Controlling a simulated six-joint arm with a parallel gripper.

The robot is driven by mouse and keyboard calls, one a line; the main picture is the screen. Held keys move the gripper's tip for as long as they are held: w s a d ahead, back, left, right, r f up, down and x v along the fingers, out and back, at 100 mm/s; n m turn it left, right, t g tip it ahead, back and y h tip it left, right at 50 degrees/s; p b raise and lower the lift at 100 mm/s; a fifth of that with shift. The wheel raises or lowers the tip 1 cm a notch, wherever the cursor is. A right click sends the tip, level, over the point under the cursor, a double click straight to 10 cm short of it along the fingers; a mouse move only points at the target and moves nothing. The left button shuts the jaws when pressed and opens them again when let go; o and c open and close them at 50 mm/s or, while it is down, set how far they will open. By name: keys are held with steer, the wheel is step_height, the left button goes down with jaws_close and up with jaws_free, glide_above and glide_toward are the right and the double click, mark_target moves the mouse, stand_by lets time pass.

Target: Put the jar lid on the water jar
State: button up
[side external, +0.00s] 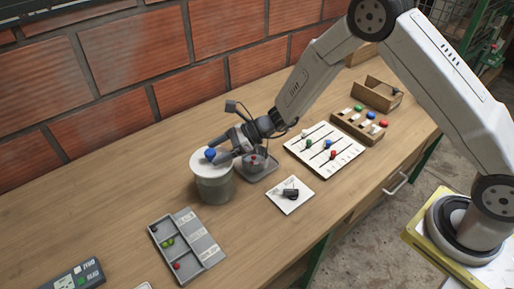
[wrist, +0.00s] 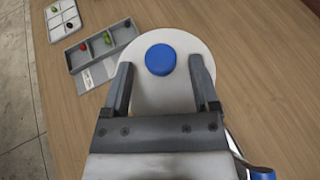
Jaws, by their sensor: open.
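The water jar (side external: 214,188) is a grey-green cylinder standing upright on the bench. The jar lid, a white disc (side external: 201,165) with a blue knob (side external: 210,154), lies across the jar's top; I cannot tell whether it is fully seated. My gripper (side external: 220,157) is at the lid, low over its right side. In the wrist view, my gripper's (wrist: 161,66) two fingers are open, one on each side of the blue knob (wrist: 160,60), with gaps between. The white disc (wrist: 160,97) shows below the knob and between the fingers; the jar's body is hidden there.
A grey dish with a red-topped item (side external: 260,166) stands close right of the jar. A grey compartment tray (side external: 188,243) lies in front; a white card with a black item (side external: 290,194) is to the right. A slider board (side external: 323,150) and wooden rack (side external: 358,127) stand farther right.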

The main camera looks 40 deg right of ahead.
steer(key=v, duration=1.1)
steer(key=shift+s+d, duration=0.15)
steer(key=shift+d, duration=0.15)
steer(key=shift+r, duration=0.1)
steer(key=s+d+n+g+h, duration=0.2)
steer(key=s+n+g+h, duration=0.3)
steer(key=s+n, duration=0.45)
steer(key=s+d+r+n+t+h, duration=0.2)
steer(key=s+d+n+h, duration=0.5)
steer(key=n, duration=0.6)
steer(key=shift+s+d+r+t, duration=0.3)
steer(key=shift+s+d+r, duration=0.1)
steer(key=shift+s+d, duration=0.25)
steer(key=shift+a, duration=0.1)
